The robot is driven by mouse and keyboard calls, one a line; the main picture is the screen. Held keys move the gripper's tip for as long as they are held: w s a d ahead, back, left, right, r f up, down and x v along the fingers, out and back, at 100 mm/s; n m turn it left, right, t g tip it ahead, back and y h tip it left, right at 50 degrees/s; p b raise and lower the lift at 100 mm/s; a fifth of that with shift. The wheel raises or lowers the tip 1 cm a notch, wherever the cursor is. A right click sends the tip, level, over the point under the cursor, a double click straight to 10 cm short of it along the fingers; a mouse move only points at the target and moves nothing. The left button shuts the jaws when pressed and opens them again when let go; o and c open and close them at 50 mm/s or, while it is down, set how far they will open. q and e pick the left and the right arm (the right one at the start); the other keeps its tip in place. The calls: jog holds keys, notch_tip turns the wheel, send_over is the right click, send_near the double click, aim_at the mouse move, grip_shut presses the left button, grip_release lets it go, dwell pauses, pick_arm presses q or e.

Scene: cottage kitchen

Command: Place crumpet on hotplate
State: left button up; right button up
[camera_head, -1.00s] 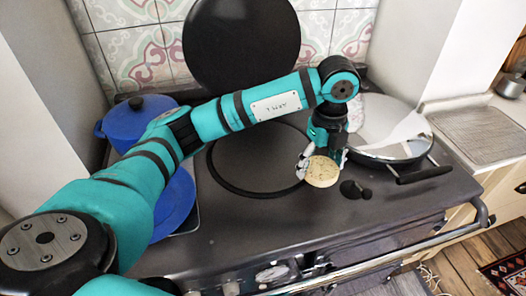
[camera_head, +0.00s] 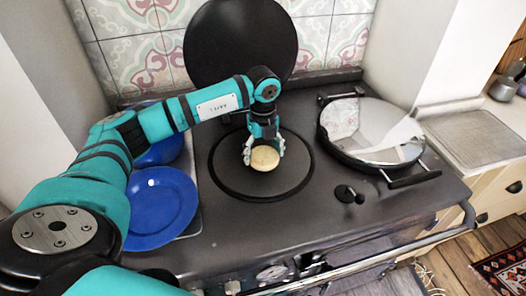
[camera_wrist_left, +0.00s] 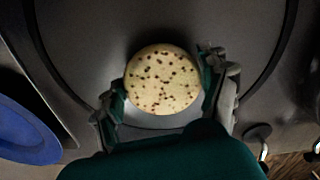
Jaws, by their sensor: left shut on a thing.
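The crumpet (camera_head: 264,159) is a round, pale yellow disc, and dark holes show on its face in the left wrist view (camera_wrist_left: 163,79). My left gripper (camera_head: 263,152) is shut on it, with one finger on each side; its fingers also show in the left wrist view (camera_wrist_left: 168,98). The hotplate (camera_head: 228,171) is a dark round plate with a black ring around it, and it shows behind the crumpet in the left wrist view (camera_wrist_left: 95,45). The crumpet is over the hotplate's middle; I cannot tell whether it touches the surface. My right gripper is not in view.
A raised round black lid (camera_head: 242,45) stands behind the hotplate. A shiny closed lid (camera_head: 372,135) covers the right side. A blue plate (camera_head: 158,205) and a partly hidden blue pot (camera_head: 163,150) are at left. A small black knob piece (camera_head: 347,194) lies near the front.

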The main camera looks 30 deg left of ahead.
pick_arm(q)
jog(key=shift+f, duration=0.65)
jog(key=o, duration=0.4)
jog(key=shift+f, duration=0.15)
jog(key=o, duration=0.5)
jog(key=shift+c, duration=0.2)
